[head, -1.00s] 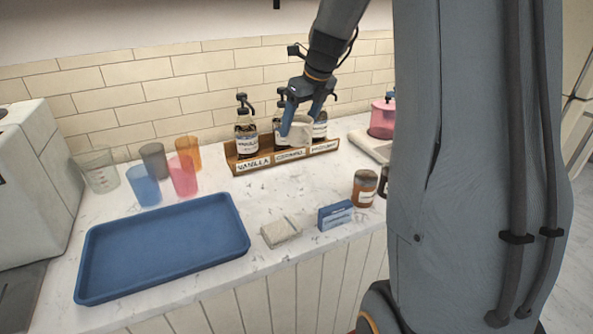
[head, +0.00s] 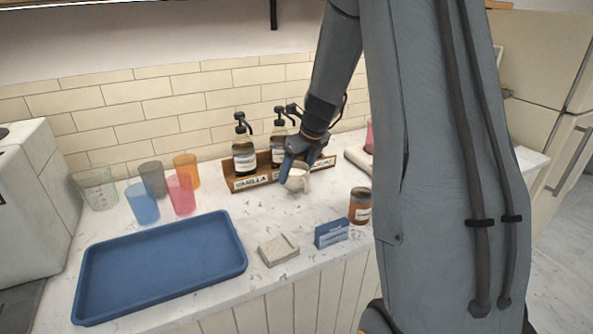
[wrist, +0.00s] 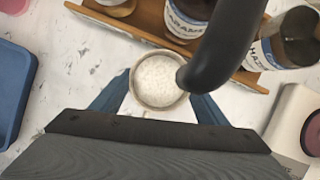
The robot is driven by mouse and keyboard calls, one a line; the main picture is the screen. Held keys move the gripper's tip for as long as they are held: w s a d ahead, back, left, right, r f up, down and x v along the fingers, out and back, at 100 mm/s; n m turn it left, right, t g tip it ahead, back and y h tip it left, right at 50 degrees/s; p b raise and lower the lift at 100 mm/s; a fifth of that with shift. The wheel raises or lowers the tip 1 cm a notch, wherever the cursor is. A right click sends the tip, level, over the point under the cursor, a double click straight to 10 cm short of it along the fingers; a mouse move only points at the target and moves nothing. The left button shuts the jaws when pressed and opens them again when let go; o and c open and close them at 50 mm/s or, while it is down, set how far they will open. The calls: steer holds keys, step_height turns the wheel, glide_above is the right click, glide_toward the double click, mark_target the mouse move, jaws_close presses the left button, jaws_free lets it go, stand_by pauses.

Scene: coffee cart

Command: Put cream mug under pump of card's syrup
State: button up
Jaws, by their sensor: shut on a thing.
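The cream mug (head: 298,184) is upright in my gripper (head: 296,168), in front of the syrup rack (head: 246,183). In the wrist view my gripper (wrist: 160,106) has blue fingers on both sides of the mug (wrist: 158,80). A dark pump spout (wrist: 222,45) overlaps the mug's right rim. The vanilla bottle (head: 244,157) stands left in the rack, with a second pump bottle (head: 279,143) beside it. The wrist view shows the caramel bottle (wrist: 187,18) and the hazelnut bottle (wrist: 291,42). The blue card (head: 332,233) stands at the counter front; its text is too small to read.
A blue tray (head: 160,268) fills the counter's left front. Several plastic cups, including a pink cup (head: 181,195), stand behind it. A pale block (head: 279,250) and an amber jar (head: 360,206) are near the front edge. Counter between tray and rack is clear.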

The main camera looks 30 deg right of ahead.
steer(key=shift+f, duration=0.1)
steer(key=o, duration=1.3)
steer(key=shift+s+r, duration=0.1)
steer(key=shift+r, duration=0.4)
steer(key=b+v, duration=0.1)
steer(key=v, duration=1)
steer(key=shift+r, duration=0.15)
steer(key=shift+d, duration=0.1)
